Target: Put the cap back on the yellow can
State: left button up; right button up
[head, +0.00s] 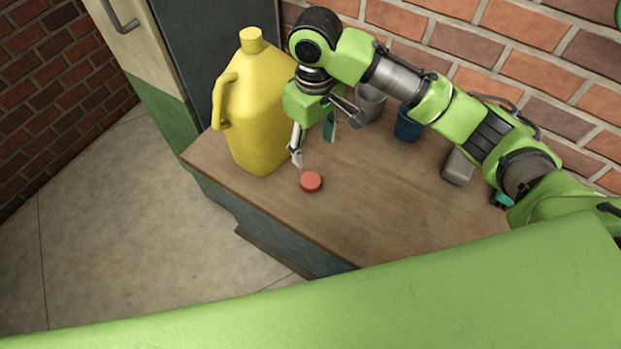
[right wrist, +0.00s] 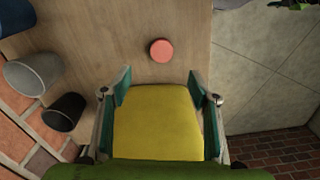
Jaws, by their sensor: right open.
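The yellow can (head: 262,112) is a large jug with a handle, upright at the left end of the wooden worktop. Its neck on top shows plain yellow, with no red cap on it. The red cap (head: 311,182) lies flat on the worktop near its front edge, right of the can. My right gripper (head: 313,144) is open and empty, pointing down above the worktop, right of the can and behind the cap. In the right wrist view the cap (right wrist: 161,50) lies beyond the open fingers (right wrist: 160,87), and the yellow can (right wrist: 155,125) fills the space between them. My left gripper is out of view.
A grey cup (head: 370,103) and a blue cup (head: 408,124) stand behind the gripper near the brick wall. A grey container (head: 459,166) stands farther right, beside my arm. The worktop (head: 375,195) right of the cap is clear.

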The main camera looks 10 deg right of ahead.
send_over(311, 180)
jog(key=f, duration=0.8)
jog(key=shift+d+f+p, duration=0.1)
jog(key=shift+d+p, duration=0.2)
jog(key=shift+p, duration=0.1)
jog(key=shift+f, duration=0.2)
jog(key=f, duration=0.1)
jog(key=f+p, duration=0.1)
jog(key=f, duration=0.3)
jog(key=shift+a+f, duration=0.1)
jog(key=shift+a, duration=0.25)
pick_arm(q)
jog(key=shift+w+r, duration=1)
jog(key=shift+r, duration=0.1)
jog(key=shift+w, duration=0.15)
pick_arm(e)
jog(key=c, duration=0.9)
